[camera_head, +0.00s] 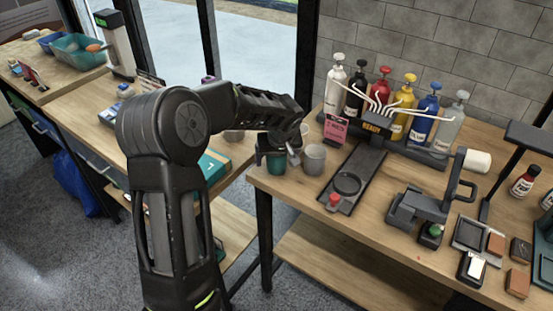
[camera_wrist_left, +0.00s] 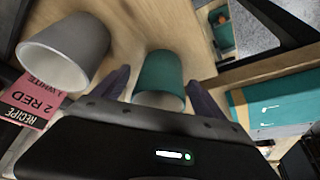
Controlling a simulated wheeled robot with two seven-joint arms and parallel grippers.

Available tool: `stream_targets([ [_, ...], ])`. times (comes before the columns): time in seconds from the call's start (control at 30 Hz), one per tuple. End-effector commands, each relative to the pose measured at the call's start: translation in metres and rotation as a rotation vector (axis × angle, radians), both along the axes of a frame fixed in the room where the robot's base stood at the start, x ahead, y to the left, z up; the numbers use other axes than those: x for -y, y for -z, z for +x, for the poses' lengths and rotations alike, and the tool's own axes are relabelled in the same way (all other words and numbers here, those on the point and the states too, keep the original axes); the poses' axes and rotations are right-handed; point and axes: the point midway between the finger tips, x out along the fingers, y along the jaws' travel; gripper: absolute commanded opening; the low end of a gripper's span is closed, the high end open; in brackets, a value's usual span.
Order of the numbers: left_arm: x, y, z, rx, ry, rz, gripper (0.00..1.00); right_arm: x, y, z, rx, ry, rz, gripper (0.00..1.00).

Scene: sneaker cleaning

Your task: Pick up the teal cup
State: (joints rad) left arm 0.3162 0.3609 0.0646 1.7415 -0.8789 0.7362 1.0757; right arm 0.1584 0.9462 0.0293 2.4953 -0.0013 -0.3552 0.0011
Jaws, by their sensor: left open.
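The teal cup (camera_head: 276,164) stands near the left edge of the right-hand table, partly hidden by my left gripper (camera_head: 272,152) in the head view. In the left wrist view the teal cup (camera_wrist_left: 158,78) lies between the two dark fingers of my left gripper (camera_wrist_left: 160,88). The fingers are open, one on each side of the cup; I cannot tell whether they touch it. My right gripper is not in view.
A grey cup (camera_head: 315,160) stands close to the right of the teal cup, and it also shows in the left wrist view (camera_wrist_left: 66,50). A pink recipe card (camera_head: 336,130) is behind it. Several pump bottles (camera_head: 382,92) line the back. A black dispenser track (camera_head: 358,172) stands right of the cups.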

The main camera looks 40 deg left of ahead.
Motion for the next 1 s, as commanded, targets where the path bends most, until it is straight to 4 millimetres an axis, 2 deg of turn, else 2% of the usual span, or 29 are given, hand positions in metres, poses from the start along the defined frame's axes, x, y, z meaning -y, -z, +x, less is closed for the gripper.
stream_targets([
  [0.57, 0.0001, 0.0, 0.0001, 0.001, 0.0, -0.001, 0.81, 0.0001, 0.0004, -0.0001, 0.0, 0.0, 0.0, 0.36],
  [1.0, 0.0002, -0.0001, 0.0002, 0.001, 0.0, -0.001, 0.45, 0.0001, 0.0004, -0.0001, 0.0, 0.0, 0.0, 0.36],
])
